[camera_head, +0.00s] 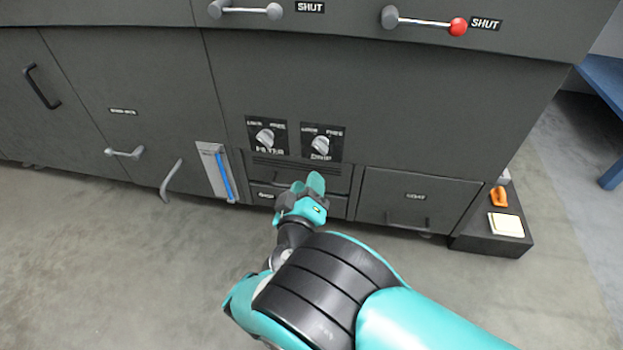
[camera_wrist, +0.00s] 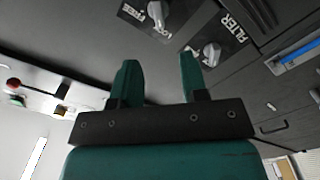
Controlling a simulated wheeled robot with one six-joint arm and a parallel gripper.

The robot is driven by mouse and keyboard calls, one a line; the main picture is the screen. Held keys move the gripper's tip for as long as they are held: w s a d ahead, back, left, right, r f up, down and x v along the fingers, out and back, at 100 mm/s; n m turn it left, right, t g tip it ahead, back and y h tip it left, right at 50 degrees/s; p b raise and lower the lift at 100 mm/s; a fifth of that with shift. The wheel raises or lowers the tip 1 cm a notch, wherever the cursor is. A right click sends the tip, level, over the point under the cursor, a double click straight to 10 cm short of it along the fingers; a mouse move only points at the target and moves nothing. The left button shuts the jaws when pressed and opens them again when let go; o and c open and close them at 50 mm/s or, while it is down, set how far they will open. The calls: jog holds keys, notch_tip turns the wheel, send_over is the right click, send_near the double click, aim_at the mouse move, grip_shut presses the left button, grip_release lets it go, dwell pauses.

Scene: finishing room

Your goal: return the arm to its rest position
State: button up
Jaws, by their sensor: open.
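My gripper (camera_head: 308,186) is at the end of my teal and black arm, which reaches forward from the lower right of the head view. It is in front of the slotted panel and small drawer (camera_head: 268,190) low on the dark grey machine (camera_head: 420,100). In the wrist view my gripper (camera_wrist: 158,80) shows two teal fingers apart with nothing between them. Beyond the fingers are two knobs, the filter knob (camera_wrist: 211,53) and a second knob (camera_wrist: 156,12). I see no contact in the wrist view; the head view hides the exact gap to the panel.
A gauge with a blue strip (camera_head: 221,172) is left of my gripper. Handles stick out from the machine, one with a red ball (camera_head: 458,27). A dark low box (camera_head: 497,240) holds an orange item (camera_head: 499,196) and a pale pad (camera_head: 505,224). The floor (camera_head: 110,260) at left is clear.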

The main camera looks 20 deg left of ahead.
jog(key=w+d+r+m+g+h+p, duration=0.2)
jog(key=w+d+r+m+g+h, duration=0.3)
jog(key=w+d+r, duration=0.45)
jog(key=d+r+m+g+p, duration=0.2)
jog(key=d+r+g, duration=0.3)
jog(key=d+r, duration=0.45)
jog(key=s+d+r+n+g+y+p, duration=0.1)
jog(key=s+d+r+g+y, duration=0.1)
jog(key=s+d+r, duration=0.45)
jog(key=s+d+r+g+y+p, duration=0.1)
jog(key=s+d+r+g, duration=0.2)
jog(key=s, duration=0.7)
jog(key=s+d+r+n+g+y+p, duration=0.1)
jog(key=s+d+r+g+y+p, duration=0.15)
jog(key=s+d, duration=0.45)
notch_tip(320, 180, up, 39)
jog(key=s+p, duration=0.2)
jog(key=p, duration=3.5)
jog(key=shift+a+h, duration=0.35)
jog(key=shift+a, duration=0.05)
jog(key=shift+f, duration=0.1)
